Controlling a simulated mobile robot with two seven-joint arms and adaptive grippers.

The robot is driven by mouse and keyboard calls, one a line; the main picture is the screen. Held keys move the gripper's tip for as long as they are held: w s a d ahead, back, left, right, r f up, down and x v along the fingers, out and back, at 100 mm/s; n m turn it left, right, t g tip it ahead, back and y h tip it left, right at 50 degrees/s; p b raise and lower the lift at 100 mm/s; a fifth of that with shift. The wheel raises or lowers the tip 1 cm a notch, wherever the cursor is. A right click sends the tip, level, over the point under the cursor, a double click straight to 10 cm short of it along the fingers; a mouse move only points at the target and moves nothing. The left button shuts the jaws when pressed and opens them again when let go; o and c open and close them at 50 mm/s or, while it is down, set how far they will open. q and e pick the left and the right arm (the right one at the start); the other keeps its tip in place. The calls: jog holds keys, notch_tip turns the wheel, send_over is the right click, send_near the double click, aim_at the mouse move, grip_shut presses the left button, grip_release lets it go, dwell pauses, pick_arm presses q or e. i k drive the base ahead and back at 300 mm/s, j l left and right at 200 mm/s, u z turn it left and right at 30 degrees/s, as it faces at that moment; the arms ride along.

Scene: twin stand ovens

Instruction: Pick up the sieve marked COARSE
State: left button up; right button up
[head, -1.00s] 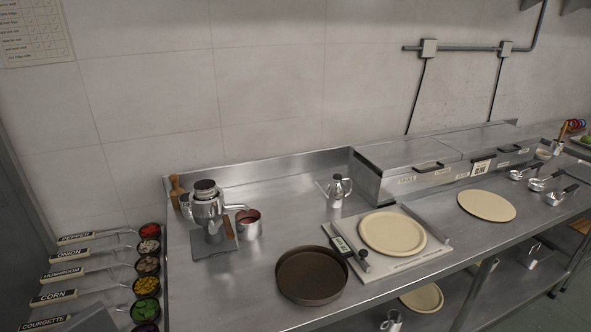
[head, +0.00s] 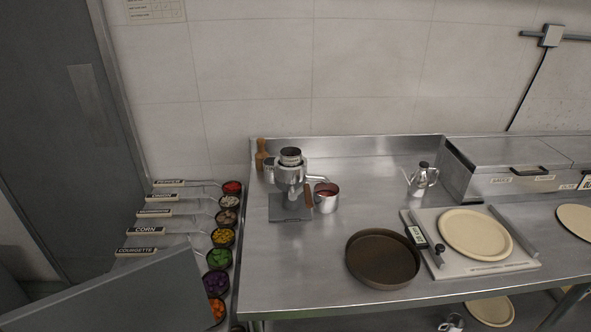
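No sieve with a readable COARSE mark shows in the head view. A metal stand device (head: 290,185) with a dark-rimmed round cup (head: 290,156) on top stands at the left of the steel counter (head: 290,270). I cannot tell whether that cup is a sieve. A steel pot (head: 326,198) with red contents stands just right of the device.
Labelled bowls of toppings (head: 220,258) line the counter's left side. A dark round pan (head: 382,257), a dough disc (head: 475,232) on a white board (head: 483,270) and an oil can (head: 421,179) stand to the right. A grey panel (head: 125,295) covers the lower left.

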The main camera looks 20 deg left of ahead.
aim_at(289, 156)
jog(key=i+l+u, duration=0.3)
jog(key=l+u, duration=0.3)
jog(key=l, duration=0.25)
jog(key=i+l+u, duration=0.1)
jog(key=l+u, duration=0.2)
jog(key=l, duration=0.2)
